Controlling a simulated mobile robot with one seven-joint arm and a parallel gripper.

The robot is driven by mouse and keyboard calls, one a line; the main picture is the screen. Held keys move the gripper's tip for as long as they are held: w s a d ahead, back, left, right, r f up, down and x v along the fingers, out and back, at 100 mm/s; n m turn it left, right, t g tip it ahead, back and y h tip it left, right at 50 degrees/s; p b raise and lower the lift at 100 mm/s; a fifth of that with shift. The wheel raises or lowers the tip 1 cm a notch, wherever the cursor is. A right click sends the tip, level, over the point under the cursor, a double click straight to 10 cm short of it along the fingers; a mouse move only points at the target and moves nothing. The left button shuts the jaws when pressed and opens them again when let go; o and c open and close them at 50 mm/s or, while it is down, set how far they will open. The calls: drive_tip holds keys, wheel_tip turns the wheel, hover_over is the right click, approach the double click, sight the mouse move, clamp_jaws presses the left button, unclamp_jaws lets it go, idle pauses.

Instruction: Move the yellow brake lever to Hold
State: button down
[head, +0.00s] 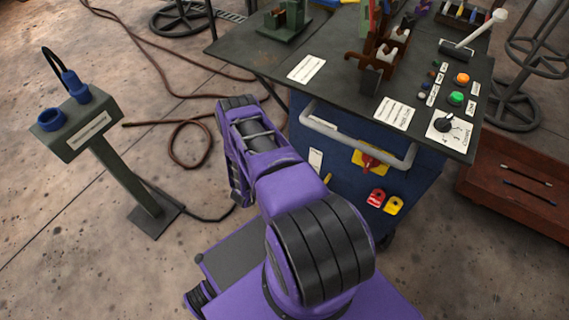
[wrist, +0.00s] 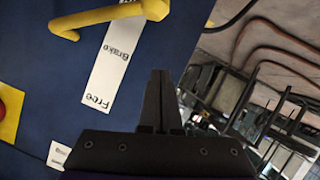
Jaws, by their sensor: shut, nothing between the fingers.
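The yellow brake lever (wrist: 105,16) crosses the top of the wrist view on the blue cabinet side, with a bent end at the left and a thicker hub at the right. Beside it is a white label strip (wrist: 111,68) reading "Brake" and "Free", turned over in this view; the lever covers or hides its far end. My gripper (wrist: 160,72) is shut and empty, apart from the lever and beyond the "Free" end of the label. In the head view a small bit of the yellow lever (head: 327,179) shows beside the label (head: 316,160); my arm hides the gripper there.
A red rotary switch on a yellow plate (head: 370,160) and red (head: 376,197) and yellow (head: 393,205) tags sit on the cabinet front. A grey rail (head: 355,146) sticks out above. A green pedestal (head: 80,122) stands left. Cables lie on the floor.

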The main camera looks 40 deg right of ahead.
wheel_tip(320, 180, down, 6)
drive_tip(key=shift+s+d, duration=0.2)
drive_tip(key=shift+s, duration=0.2)
drive_tip(key=shift+f, duration=0.15)
drive_tip(key=shift+a, duration=0.1)
idle(0.6)
